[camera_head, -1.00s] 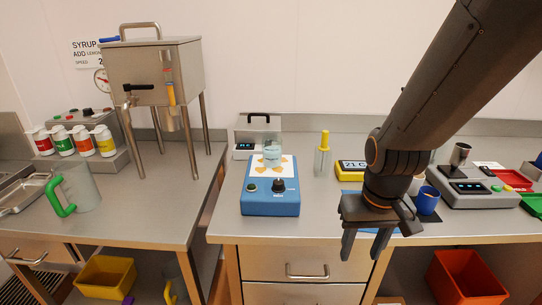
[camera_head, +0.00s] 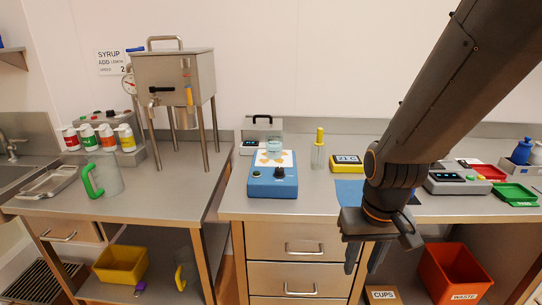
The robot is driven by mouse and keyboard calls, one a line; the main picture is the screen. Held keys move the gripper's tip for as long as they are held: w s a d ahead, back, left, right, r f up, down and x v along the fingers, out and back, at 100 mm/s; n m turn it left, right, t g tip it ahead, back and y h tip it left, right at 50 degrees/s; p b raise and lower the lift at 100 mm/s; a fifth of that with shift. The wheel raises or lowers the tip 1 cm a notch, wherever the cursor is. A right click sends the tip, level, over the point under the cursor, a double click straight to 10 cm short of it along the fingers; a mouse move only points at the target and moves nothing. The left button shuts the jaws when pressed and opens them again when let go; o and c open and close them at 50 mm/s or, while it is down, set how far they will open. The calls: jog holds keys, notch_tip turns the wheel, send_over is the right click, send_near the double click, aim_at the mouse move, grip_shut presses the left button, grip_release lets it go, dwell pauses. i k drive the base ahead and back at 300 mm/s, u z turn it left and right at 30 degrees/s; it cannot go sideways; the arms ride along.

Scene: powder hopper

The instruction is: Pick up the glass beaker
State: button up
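The glass beaker (camera_head: 274,146) is clear, with pale bluish contents low in it. It stands upright on the white top plate, marked with orange shapes, of the blue stirrer (camera_head: 272,183) on the right-hand counter. My gripper (camera_head: 367,257) hangs in front of the counter's front edge, to the right of the beaker and lower in the picture, well apart from it. Its fingers point down and are spread, with nothing seen between them. My arm hides part of the counter behind it.
A bottle with a yellow cap (camera_head: 318,150) stands right of the stirrer. A yellow-framed display (camera_head: 347,163) and a blue mat (camera_head: 349,191) lie further right. A steel hopper (camera_head: 175,80) on legs stands on the left counter (camera_head: 150,201).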

aim_at(273, 139)
jog(key=u, duration=0.9)
jog(key=i, duration=0.55)
jog(key=z, duration=0.55)
